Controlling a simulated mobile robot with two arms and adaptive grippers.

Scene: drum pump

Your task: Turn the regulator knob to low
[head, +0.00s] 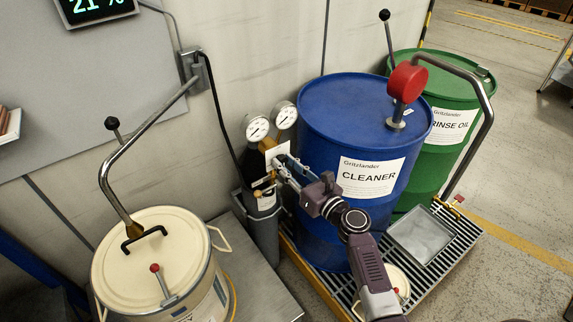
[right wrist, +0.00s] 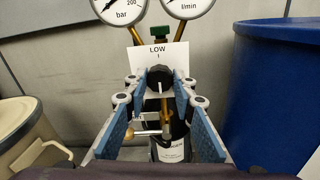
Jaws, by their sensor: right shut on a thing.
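The black regulator knob (right wrist: 159,77) sits in front of a white plate (right wrist: 170,57) marked LOW with a short line below the word. A pale pointer line on the knob looks roughly upright, towards that mark. My right gripper (right wrist: 158,82) is shut on the knob, with a blue-padded finger on each side. In the head view my right gripper (head: 280,168) reaches the regulator from the lower right and hides the knob. Two round gauges (head: 257,128) stand above the plate. My left gripper is not in view.
The blue CLEANER drum (head: 345,110) stands close on the right, with the green drum (head: 447,95) behind it. A dark cylinder in a grey holder (head: 262,235) is below the regulator. A cream container (head: 150,260) stands at the left. The wall is close behind.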

